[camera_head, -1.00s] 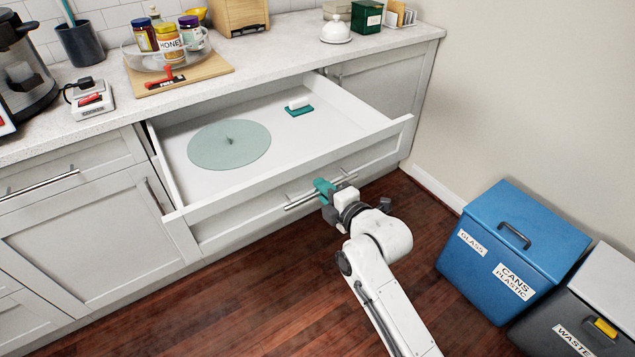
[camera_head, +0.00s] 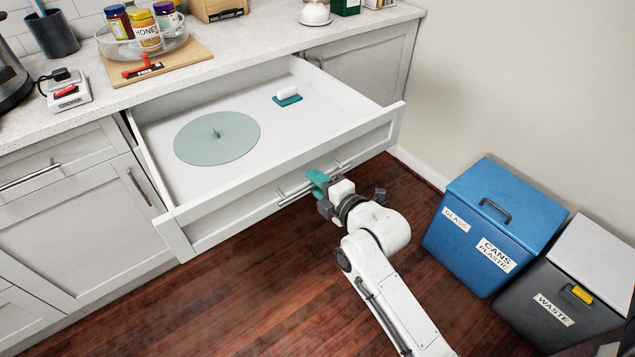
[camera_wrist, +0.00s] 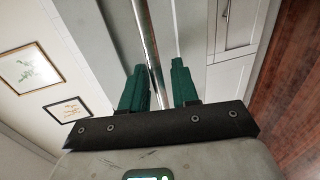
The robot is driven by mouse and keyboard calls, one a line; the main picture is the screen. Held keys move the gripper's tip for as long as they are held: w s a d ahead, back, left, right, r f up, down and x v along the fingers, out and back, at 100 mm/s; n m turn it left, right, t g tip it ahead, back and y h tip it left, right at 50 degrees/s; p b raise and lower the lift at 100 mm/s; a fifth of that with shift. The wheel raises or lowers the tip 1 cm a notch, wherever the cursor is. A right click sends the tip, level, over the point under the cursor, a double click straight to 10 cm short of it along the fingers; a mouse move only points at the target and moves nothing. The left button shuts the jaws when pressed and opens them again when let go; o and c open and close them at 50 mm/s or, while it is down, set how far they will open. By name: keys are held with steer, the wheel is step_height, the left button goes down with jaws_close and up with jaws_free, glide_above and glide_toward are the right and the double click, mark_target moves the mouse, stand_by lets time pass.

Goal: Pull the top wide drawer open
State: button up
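The top wide drawer (camera_head: 285,172) is pulled far out, and its white interior shows. A round pale green glass disc (camera_head: 217,138) and a small teal-and-white item (camera_head: 288,96) lie in it. Its metal bar handle (camera_head: 292,197) runs along the front and shows in the wrist view (camera_wrist: 149,35). My gripper (camera_head: 317,181) is at the handle, with its teal fingers spread apart. In the wrist view, the gripper (camera_wrist: 159,82) has the bar running through the gap between its fingers, with space visible beside it. Whether either finger touches the bar is not clear.
The counter (camera_head: 65,120) above holds a tray of jars, a board and a red-handled tool. A blue bin (camera_head: 505,225) and a grey waste bin (camera_head: 570,295) stand at right. Wood floor (camera_head: 235,290) is clear in front of the drawer.

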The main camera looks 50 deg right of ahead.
steer(key=v, duration=1)
steer(key=shift+s+r, duration=0.15)
steer(key=shift+s, duration=0.2)
steer(key=shift+a, duration=0.15)
steer(key=s+a+f+m+g+y+p, duration=0.4)
steer(key=s+a+f+m+g+p, duration=0.2)
steer(key=s+a+m+g, duration=0.5)
steer(key=s+f+m+g, duration=0.1)
steer(key=m+g, duration=0.2)
steer(key=m, duration=0.1)
steer(key=shift+s+a+f+p, duration=0.2)
steer(key=shift+s+a+p, duration=0.05)
steer(key=shift+s+p, duration=0.1)
